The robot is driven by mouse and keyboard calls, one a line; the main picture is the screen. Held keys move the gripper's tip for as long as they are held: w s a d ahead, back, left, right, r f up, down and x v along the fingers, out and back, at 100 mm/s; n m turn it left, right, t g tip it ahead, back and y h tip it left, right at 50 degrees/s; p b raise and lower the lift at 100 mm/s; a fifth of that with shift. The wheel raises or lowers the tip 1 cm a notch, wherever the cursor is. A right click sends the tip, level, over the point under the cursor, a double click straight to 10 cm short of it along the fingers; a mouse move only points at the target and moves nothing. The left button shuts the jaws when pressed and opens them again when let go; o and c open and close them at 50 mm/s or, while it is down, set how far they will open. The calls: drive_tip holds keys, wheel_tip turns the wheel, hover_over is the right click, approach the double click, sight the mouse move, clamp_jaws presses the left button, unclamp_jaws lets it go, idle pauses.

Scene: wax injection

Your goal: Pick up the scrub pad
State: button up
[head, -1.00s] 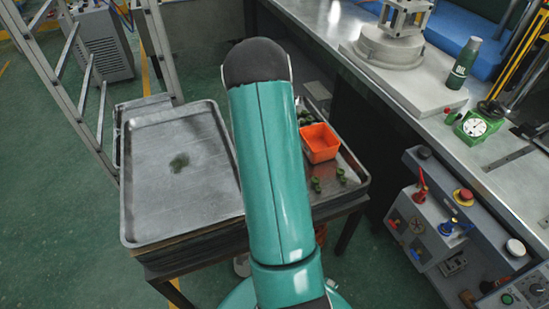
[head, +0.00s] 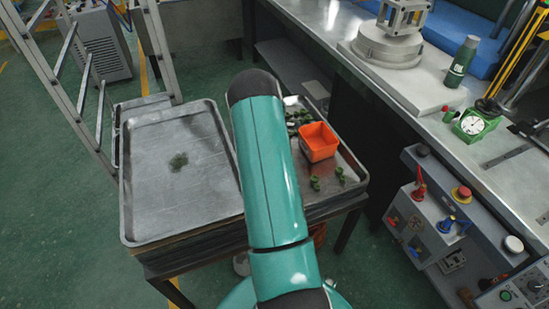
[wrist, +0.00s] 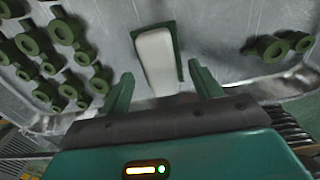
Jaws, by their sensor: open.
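The scrub pad (wrist: 156,60) shows in the wrist view as a pale, oblong block with a green layer along its right and upper edge. It lies on the metal tray, near the tray's edge. My gripper (wrist: 161,72) is open, with one green finger on each side of the pad's near end. The jaws are not closed on the pad, and I cannot tell how high the fingertips are above the tray. In the head view my own arm hides both the gripper and the pad.
Several green ring-shaped parts (wrist: 66,31) lie left of the pad, and a few (wrist: 272,47) lie right. In the head view, an orange bin (head: 318,143) stands on the right tray.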

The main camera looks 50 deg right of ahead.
wheel_tip(320, 180, down, 3)
drive_tip(key=shift+r, duration=0.1)
drive_tip(key=c, duration=1.1)
drive_tip(key=shift+r, duration=0.1)
drive_tip(key=shift+r, duration=0.45)
drive_tip(key=shift+s+a+r, duration=1.45)
drive_tip(key=shift+a+r, duration=0.35)
drive_tip(key=shift+r, duration=0.2)
drive_tip(key=shift+s+a+r, duration=1.5)
drive_tip(key=shift+a+r, duration=0.35)
drive_tip(key=shift+r, duration=0.1)
drive_tip(key=shift+s+a+r, duration=1.45)
drive_tip(key=shift+a+r, duration=0.35)
drive_tip(key=shift+r, duration=0.2)
